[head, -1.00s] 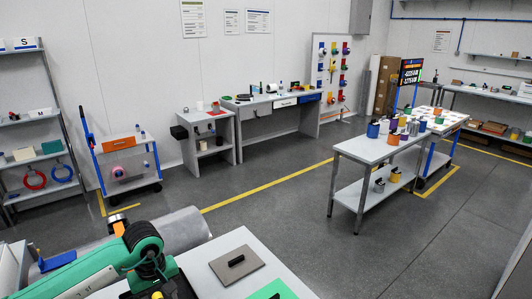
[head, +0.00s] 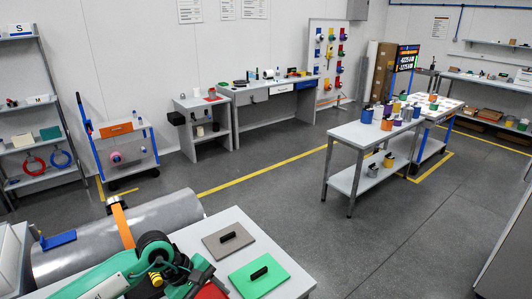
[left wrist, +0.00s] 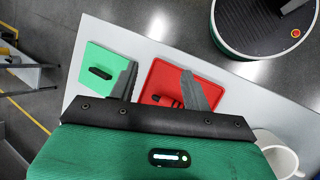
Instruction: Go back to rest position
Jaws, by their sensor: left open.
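My left arm is green and comes in at the bottom left of the head view. In the left wrist view its gripper (left wrist: 158,84) has two dark fingers spread apart with nothing between them, above the light table (left wrist: 150,42). Beyond the fingers lie a green plate (left wrist: 93,57) with a black handle and a red plate (left wrist: 160,74), partly hidden by a finger. The green plate also shows in the head view (head: 250,284), as does a sliver of the red plate (head: 212,291). My right gripper is in neither view.
A grey-brown plate (head: 214,247) with a black handle lies beside the green one. A white mug (left wrist: 280,156) shows at the wrist view's lower right. A big grey cylinder (head: 85,254) is behind my arm. Open floor (head: 300,220) lies between here and the far workbench (head: 376,132).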

